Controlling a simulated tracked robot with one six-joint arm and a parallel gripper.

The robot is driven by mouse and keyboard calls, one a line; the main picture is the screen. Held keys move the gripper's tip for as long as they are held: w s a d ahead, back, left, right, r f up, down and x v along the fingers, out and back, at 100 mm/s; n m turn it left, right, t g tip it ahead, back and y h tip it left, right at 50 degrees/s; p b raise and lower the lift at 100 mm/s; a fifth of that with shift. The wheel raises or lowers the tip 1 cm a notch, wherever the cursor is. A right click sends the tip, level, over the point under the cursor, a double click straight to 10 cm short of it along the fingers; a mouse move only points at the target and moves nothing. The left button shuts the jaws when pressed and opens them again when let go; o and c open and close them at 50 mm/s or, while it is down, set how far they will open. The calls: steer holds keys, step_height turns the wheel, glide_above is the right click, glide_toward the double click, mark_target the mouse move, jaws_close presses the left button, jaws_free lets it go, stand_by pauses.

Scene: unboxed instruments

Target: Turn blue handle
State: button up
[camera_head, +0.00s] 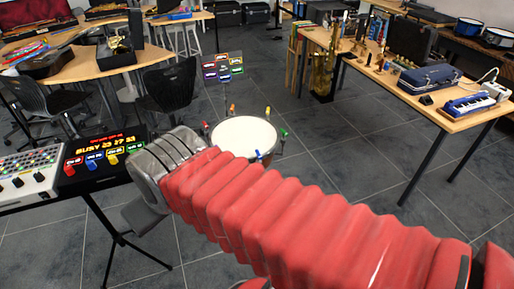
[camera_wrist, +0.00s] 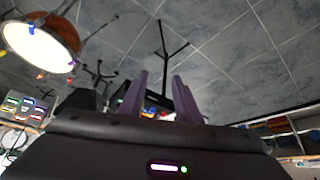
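A drum (camera_head: 243,136) with a white head stands on the floor in the head view. Small coloured handles ring its rim, including a blue handle (camera_head: 258,155) at its near side. The drum (camera_wrist: 38,48) also shows at the upper left of the wrist view, with a blue handle (camera_wrist: 31,29) on it. A black panel (camera_head: 100,140) at the left also has a blue knob (camera_head: 92,161). My gripper (camera_wrist: 160,85) shows two purple fingers apart, with nothing held between them. The panel is partly visible beyond the fingers. My red-sleeved arm hides the fingers in the head view.
A grey-white console (camera_head: 28,175) stands beside the black panel, on a black stand. A sign with coloured labels (camera_head: 223,67) stands behind the drum. A wooden table (camera_head: 435,108) with instruments is at right. Chairs (camera_head: 168,85) stand at left. Grey floor is clear right of the drum.

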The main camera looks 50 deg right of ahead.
steer(key=w+d+f+m+t+h, duration=0.1)
steer(key=w+d+f, duration=0.35)
steer(key=d, duration=0.45)
steer(key=w+d+f+m+t+h, duration=0.1)
steer(key=w+d+f+h, duration=0.1)
steer(key=w+d+f, duration=0.35)
steer(key=w+d+f+m+t+h, duration=0.15)
steer(key=w+d, duration=0.35)
steer(key=d, duration=0.6)
steer(key=m+t+h, duration=0.5)
steer(key=t, duration=0.1)
glide_toward(259, 157)
steer(key=shift+w+d+f, duration=0.15)
steer(key=shift+w+d, duration=0.4)
steer(key=shift+d, duration=0.25)
steer(key=shift+w+d, duration=0.1)
steer(key=shift+w, duration=0.05)
